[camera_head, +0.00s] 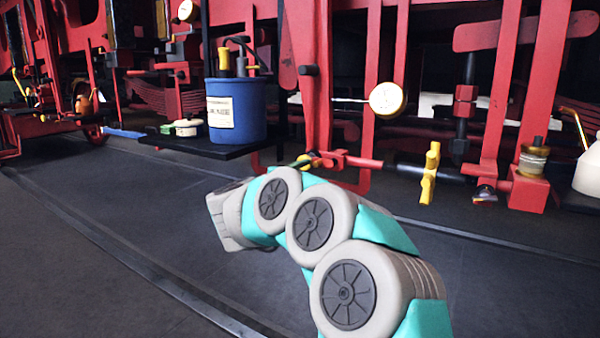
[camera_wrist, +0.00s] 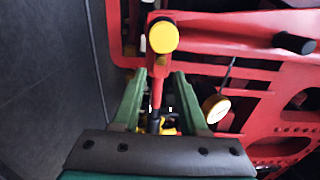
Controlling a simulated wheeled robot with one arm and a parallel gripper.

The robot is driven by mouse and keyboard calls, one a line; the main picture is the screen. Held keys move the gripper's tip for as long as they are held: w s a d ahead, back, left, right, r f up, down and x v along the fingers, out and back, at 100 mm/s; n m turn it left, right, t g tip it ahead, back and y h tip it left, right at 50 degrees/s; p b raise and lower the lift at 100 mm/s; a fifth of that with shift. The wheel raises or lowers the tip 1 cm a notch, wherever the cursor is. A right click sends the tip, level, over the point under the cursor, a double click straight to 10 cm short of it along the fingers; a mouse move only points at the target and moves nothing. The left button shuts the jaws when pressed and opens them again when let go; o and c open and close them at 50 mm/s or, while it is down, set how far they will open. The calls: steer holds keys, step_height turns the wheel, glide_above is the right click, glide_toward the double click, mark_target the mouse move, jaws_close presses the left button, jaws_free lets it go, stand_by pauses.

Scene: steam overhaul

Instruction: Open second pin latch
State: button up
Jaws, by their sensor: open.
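In the wrist view a red latch part (camera_wrist: 156,84) with a round yellow cap (camera_wrist: 163,38) rises between the two green fingers of my gripper (camera_wrist: 159,78). The fingers are apart, one on each side of its stem, with a visible gap. The lower end of the stem meets dark and yellow parts between the fingers and is partly hidden. In the head view a red fitting (camera_head: 340,159) with a small yellow end stands just behind my arm. I cannot tell which part is the second pin latch.
The red locomotive frame (camera_head: 348,60) fills the back. A blue bucket (camera_head: 236,110) stands on a dark shelf to the left. A round gauge (camera_head: 387,99) and a yellow handle (camera_head: 430,172) are to the right. Dark floor (camera_head: 90,260) is clear at left.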

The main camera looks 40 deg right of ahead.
mark_target(315, 165)
steer(key=shift+x, duration=3.25)
jaws_close()
